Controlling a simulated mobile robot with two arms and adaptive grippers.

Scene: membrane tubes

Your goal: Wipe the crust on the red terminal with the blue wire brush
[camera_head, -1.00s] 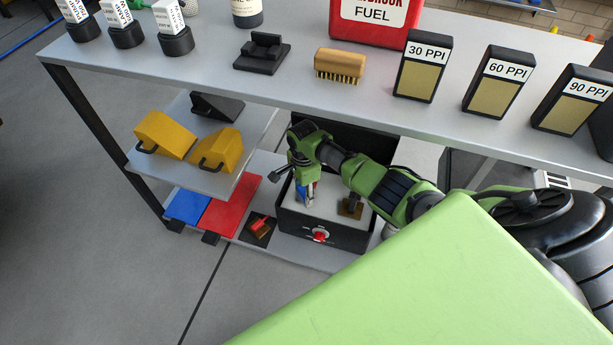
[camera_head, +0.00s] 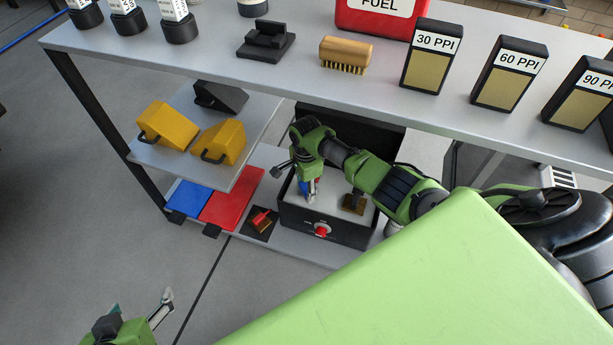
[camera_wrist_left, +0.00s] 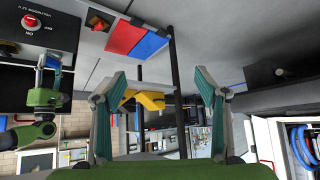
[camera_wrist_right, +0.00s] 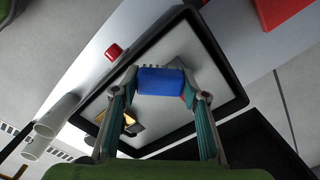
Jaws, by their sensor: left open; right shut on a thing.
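My right gripper (camera_head: 310,187) reaches down into an open black case (camera_head: 345,236) on the lower shelf. It is shut on a blue block-shaped brush (camera_wrist_right: 160,80), with short grey bristles along one edge in the right wrist view. A small red patch (camera_wrist_right: 187,94) shows beside the brush, partly hidden by the finger; I cannot tell whether it is the red terminal or whether they touch. Any crust there is hidden. A brown-gold block (camera_head: 353,203) stands on the case's white surface. My left gripper (camera_head: 158,308) is open and empty over the floor, far from the case.
A red knob (camera_head: 321,230) sits on the case front. The tabletop (camera_head: 215,58) overhangs the case.

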